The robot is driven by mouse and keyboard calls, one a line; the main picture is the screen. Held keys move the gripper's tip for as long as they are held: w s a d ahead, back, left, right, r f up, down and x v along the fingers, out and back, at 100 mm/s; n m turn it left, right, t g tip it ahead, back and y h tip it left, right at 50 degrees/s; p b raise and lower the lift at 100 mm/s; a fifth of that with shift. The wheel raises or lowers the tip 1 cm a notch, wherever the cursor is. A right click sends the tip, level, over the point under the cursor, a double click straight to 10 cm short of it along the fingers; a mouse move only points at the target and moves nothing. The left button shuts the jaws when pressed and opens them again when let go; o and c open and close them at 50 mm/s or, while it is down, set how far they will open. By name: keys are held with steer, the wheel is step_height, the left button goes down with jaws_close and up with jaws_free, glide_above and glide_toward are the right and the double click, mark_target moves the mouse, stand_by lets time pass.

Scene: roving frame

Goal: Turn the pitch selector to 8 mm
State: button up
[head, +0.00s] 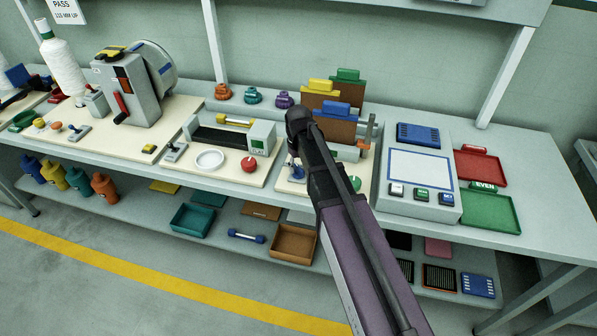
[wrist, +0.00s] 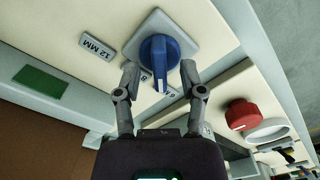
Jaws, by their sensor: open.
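The pitch selector is a blue knob (wrist: 159,52) with a raised grip bar on a pale square plate (wrist: 152,22). In the wrist view the bar runs nearly straight up and down the picture. A "12 MM" label (wrist: 97,47) lies left of the knob. Other labels below it are partly hidden by the knob and fingers, and I cannot read them fully. My gripper (wrist: 159,68) is open, with one finger on each side of the bar. I cannot tell whether either finger touches it. In the head view the blue knob (head: 296,172) shows beside my arm, which hides part of its panel.
A red knob (wrist: 241,114) and a white ring (wrist: 268,131) are on the neighbouring panel. In the head view, brown blocks with coloured tops (head: 333,127) stand behind my arm, and a console with a white screen (head: 421,169) stands to the right.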

steer(key=shift+f, duration=0.4)
jaws_close()
steer(key=shift+m, duration=0.4)
steer(key=m, duration=0.3)
steer(key=shift+m, duration=2.5)
